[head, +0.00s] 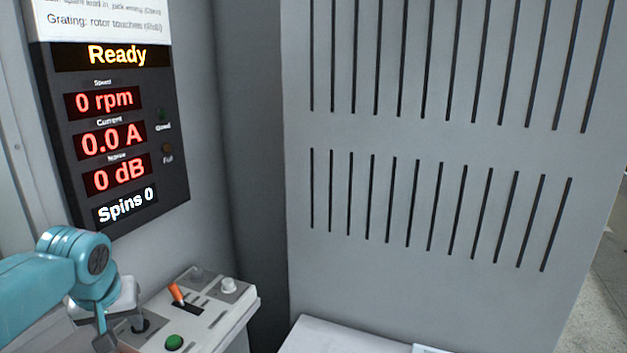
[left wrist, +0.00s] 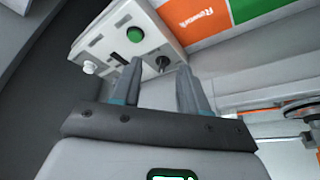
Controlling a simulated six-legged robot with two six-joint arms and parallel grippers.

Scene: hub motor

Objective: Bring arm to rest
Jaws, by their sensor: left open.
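My left arm comes in from the left in the head view, teal, with its wrist at the lower left. My left gripper (head: 104,338) is beside the left end of a pale control box (head: 222,322), and its fingertips are partly cut off or hidden there. In the left wrist view the gripper (left wrist: 160,78) is open, with nothing between its two fingers. The control box (left wrist: 103,38) lies beyond the fingers. My right gripper is in neither view.
The box carries a green button (head: 174,342), an orange lever (head: 177,292), a white knob (head: 229,285) and a dark knob (head: 140,325). A display (head: 168,192) above reads Ready, 0 rpm, 0.0 A, 0 dB, Spins 0. A slotted grey panel (head: 400,138) stands at right.

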